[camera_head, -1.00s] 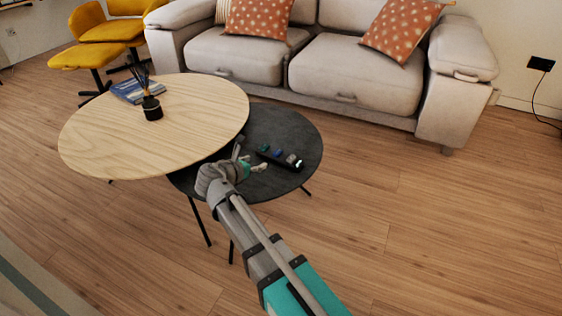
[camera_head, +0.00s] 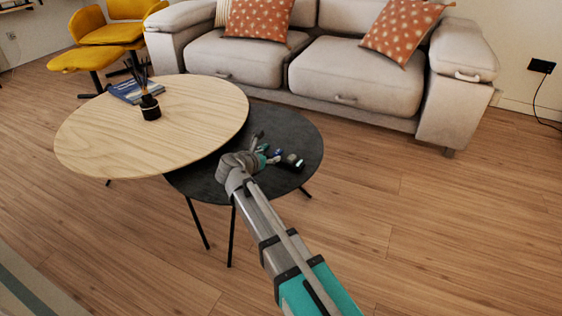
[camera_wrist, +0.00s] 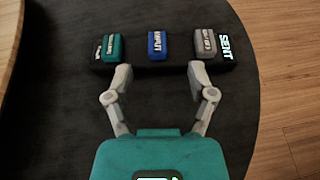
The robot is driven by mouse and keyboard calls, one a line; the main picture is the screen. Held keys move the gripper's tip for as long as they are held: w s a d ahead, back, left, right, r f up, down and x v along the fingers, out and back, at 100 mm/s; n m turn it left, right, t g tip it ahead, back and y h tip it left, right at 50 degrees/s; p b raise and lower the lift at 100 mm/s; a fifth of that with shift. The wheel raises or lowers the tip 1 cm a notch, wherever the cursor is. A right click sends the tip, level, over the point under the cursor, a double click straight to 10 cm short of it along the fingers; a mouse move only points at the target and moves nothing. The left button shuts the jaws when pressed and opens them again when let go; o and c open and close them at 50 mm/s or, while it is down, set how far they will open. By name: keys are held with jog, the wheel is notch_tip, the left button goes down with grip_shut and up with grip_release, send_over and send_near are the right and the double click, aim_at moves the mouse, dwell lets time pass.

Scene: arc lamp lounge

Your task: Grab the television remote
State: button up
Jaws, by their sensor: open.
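A long black bar (camera_wrist: 137,50) lies across the upper part of the wrist view, with lettered teal, blue and grey blocks on top and glowing "SENT" text at its right end. It is the only remote-like thing I see. In the head view the bar (camera_head: 294,163) is on the dark round table and partly hidden by my gripper (camera_head: 267,147). In the wrist view my gripper (camera_wrist: 160,72) is open and empty. Its fingertips are at the bar's near edge, the left below the teal block, the right by the grey block. I cannot tell whether they touch it.
The dark table (camera_head: 205,180) is partly overlapped by a higher wooden table (camera_head: 100,140) on the left, holding a black diffuser (camera_head: 150,107) and books (camera_head: 130,91). A beige sofa (camera_head: 345,85) stands behind. Floor on the right is clear.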

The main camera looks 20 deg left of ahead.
aim_at(278, 151)
jog(key=shift+w, duration=0.2)
jog(key=shift+b+x, duration=0.9)
jog(key=shift+x, duration=1.7)
jog(key=shift+a, duration=0.1)
grip_shut()
